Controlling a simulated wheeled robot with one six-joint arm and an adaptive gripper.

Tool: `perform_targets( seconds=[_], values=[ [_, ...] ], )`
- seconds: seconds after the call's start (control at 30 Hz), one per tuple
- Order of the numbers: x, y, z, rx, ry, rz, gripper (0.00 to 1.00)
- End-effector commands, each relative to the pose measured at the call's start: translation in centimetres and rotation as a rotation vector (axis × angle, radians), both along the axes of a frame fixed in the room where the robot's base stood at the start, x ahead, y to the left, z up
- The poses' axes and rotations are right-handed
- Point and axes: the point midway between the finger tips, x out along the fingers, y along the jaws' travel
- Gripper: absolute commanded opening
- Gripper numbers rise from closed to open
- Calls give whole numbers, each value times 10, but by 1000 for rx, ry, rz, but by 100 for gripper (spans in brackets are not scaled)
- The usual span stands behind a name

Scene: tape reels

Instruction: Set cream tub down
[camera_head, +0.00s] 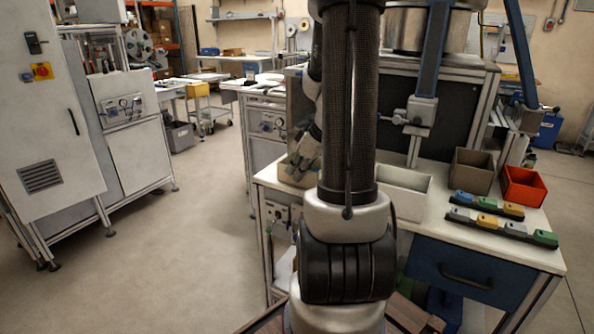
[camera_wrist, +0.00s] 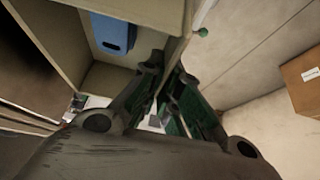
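The cream tub (camera_head: 297,176) is at the left end of the workbench, a small tan box partly hidden behind my arm. My gripper (camera_head: 304,158) is at its upper edge, pointing down. In the wrist view, the tub's pale wall (camera_wrist: 150,10) fills the upper part, with a blue piece (camera_wrist: 112,33) inside. The fingers of my gripper (camera_wrist: 167,80) are close together on the tub's wall. Whether the tub's base touches the bench top is hidden.
The workbench (camera_head: 430,222) also bears a whitish bin (camera_head: 405,190), a grey-brown bin (camera_head: 472,171), a red-orange bin (camera_head: 523,187) and two rails of coloured blocks (camera_head: 502,228). A cardboard box (camera_wrist: 303,80) shows at the right of the wrist view. Floor left of the bench is clear.

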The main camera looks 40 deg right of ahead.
Motion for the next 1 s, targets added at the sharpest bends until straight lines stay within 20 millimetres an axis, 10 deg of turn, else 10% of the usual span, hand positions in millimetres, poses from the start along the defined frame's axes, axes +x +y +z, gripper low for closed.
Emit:
perform_targets(
  seconds=[0.2,0.37,0.73,1.0],
  values=[
    [0,0,-2,0,0,-1,0],
    [0,0,-1,0,0,0,27],
    [-1,-1,4,-1,-1,0,27],
    [-26,-9,51,-5,-6,-3,27]
  ],
)
